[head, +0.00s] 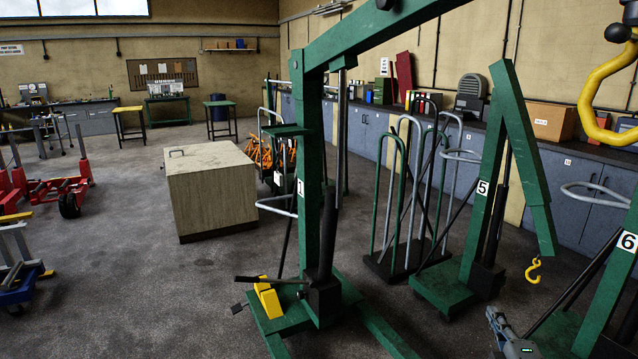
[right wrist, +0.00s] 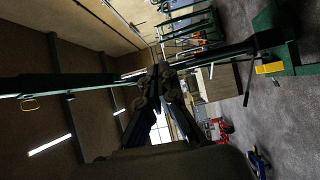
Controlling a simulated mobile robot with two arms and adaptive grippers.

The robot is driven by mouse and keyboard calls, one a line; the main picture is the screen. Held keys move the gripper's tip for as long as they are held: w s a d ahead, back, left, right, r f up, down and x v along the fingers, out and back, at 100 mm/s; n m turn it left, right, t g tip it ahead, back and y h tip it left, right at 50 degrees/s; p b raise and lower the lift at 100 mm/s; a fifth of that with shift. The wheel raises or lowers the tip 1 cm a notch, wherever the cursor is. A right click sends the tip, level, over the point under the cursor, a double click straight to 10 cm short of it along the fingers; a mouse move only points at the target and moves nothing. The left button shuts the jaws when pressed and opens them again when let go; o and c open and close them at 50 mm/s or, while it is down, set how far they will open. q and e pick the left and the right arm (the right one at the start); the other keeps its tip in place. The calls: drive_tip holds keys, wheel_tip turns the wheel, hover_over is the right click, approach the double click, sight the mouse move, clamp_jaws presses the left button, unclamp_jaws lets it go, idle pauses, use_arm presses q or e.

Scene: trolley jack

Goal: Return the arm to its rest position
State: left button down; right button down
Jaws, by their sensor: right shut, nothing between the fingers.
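My right gripper (head: 497,318) shows at the bottom right of the head view, low in front of the green hoists and apart from them. In the right wrist view my right gripper (right wrist: 160,75) is dark, its fingers are shut, and nothing is held. The nearest green hoist (head: 310,170), marked 1, stands upright in the middle of the head view, its boom rising to the upper right. It also shows turned sideways at the right of the right wrist view (right wrist: 265,40). My left gripper is not in view.
Green hoists marked 5 (head: 483,190) and 6 (head: 608,280) stand at the right, close to my right gripper. A yellow hook (head: 605,95) hangs at the upper right. A beige box (head: 212,195) stands left of centre. Red jacks (head: 60,190) are at the left; open floor lies front left.

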drive_tip(key=s+a+f+m+g, duration=0.2)
drive_tip(key=s+f+m, duration=0.15)
drive_tip(key=f, duration=0.25)
drive_tip(key=s+a+f+m+g, duration=0.2)
drive_tip(key=s+f+m+g, duration=0.1)
drive_tip(key=s+f, duration=0.2)
drive_tip(key=s+a+f+m+g+y, duration=0.1)
drive_tip(key=s+a+f+m+g, duration=0.25)
drive_tip(key=s, duration=0.45)
drive_tip(key=s+a+f+m+g+y, duration=0.1)
drive_tip(key=s+a+f+m+g, duration=0.2)
drive_tip(key=s, duration=0.5)
drive_tip(key=s+a+f+m+g+y, duration=0.1)
drive_tip(key=s+a+f+m+g, duration=0.15)
drive_tip(key=s+a+f, duration=0.4)
drive_tip(key=s+d+f+n+g+b, duration=0.1)
drive_tip(key=d+f, duration=0.1)
drive_tip(key=f, duration=1.1)
drive_tip(key=s+d+f+g+b, duration=0.1)
drive_tip(key=s+f, duration=0.1)
drive_tip(key=f, duration=1.2)
drive_tip(key=s+d+f+b, duration=0.2)
drive_tip(key=s+d+f, duration=0.1)
drive_tip(key=s+f, duration=1.3)
drive_tip(key=shift+f+g, duration=0.4)
drive_tip(key=shift+f, duration=0.15)
